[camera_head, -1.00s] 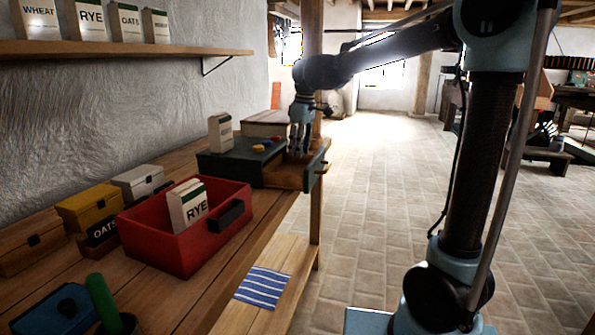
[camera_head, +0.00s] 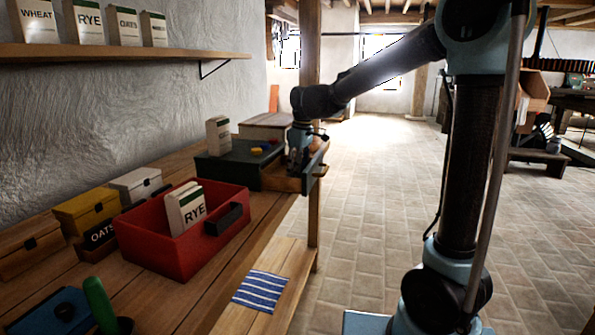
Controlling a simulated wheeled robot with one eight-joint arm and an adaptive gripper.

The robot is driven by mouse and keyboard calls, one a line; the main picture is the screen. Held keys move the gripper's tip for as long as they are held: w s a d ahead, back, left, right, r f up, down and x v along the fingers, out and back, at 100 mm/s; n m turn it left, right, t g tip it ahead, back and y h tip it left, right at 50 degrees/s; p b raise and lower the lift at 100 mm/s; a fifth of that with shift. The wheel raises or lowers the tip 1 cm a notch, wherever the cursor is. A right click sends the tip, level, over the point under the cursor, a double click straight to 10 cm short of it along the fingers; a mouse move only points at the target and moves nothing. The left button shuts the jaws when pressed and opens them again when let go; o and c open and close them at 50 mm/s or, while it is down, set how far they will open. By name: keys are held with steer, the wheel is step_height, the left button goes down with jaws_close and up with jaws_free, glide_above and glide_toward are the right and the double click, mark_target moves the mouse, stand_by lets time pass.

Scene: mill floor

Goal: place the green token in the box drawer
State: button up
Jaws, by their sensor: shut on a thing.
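The dark green box (camera_head: 225,166) stands on the bench with its wooden drawer (camera_head: 280,183) pulled out toward the right. My gripper (camera_head: 297,170) points down into the open drawer, its fingers low between the drawer walls. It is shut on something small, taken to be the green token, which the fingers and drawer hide. On the box top lie a yellow token (camera_head: 257,152), a blue token (camera_head: 266,147) and a red one, partly hard to make out. No green token shows there.
A red bin (camera_head: 170,250) holding a RYE packet (camera_head: 186,209) stands nearer on the bench. A striped cloth (camera_head: 262,290) lies on a lower plank. Open floor lies to the right.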

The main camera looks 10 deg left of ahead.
steer(key=o, duration=0.7)
steer(key=shift+o, duration=0.2)
step_height(320, 180, up, 12)
steer(key=d, duration=0.1)
steer(key=s+d+f+m, duration=0.2)
steer(key=d, duration=0.5)
steer(key=s+d+f+m, duration=0.1)
steer(key=d+m, duration=0.1)
steer(key=d, duration=0.6)
steer(key=s+d+f+m+t+h, duration=0.1)
steer(key=s+d+f+m, duration=0.9)
steer(key=s+d+f, duration=1)
steer(key=d+f, duration=0.2)
steer(key=d, duration=0.1)
steer(key=shift+d+t, duration=0.35)
steer(key=shift+t, duration=0.05)
steer(key=shift+f, duration=0.1)
